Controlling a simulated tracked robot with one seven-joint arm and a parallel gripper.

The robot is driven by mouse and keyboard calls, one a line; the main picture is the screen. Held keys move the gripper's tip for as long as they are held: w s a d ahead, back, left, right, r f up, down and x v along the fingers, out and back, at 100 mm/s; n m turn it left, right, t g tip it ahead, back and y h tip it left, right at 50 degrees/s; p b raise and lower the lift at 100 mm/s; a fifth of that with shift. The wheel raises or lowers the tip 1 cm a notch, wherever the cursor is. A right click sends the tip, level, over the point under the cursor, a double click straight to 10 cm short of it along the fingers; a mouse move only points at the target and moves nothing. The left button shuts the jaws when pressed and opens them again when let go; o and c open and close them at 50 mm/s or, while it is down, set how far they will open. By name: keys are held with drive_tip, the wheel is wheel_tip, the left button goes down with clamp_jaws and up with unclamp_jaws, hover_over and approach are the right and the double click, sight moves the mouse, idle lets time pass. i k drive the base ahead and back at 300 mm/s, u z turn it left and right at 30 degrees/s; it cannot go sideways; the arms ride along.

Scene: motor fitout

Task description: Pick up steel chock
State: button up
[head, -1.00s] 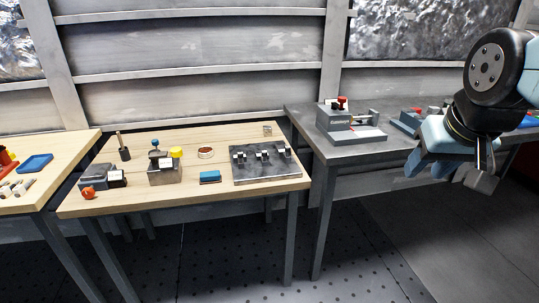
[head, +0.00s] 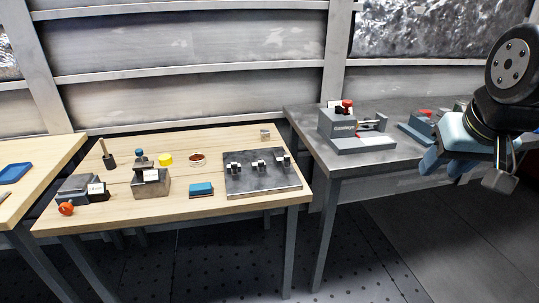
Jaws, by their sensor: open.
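I cannot tell for sure which piece is the steel chock. A dark steel plate (head: 245,186) near the table's right end carries several small metal pieces (head: 260,166). My gripper (head: 468,172) is open, apparently empty, at the right of the head view. It hangs in front of the grey bench, well to the right of the wooden table.
A grey bench (head: 320,150) with a fixture (head: 340,125) adjoins on the right. Floor in front is clear.

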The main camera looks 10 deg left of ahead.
sight(259, 162)
drive_tip(key=i, duration=1.35)
drive_tip(key=u, duration=0.05)
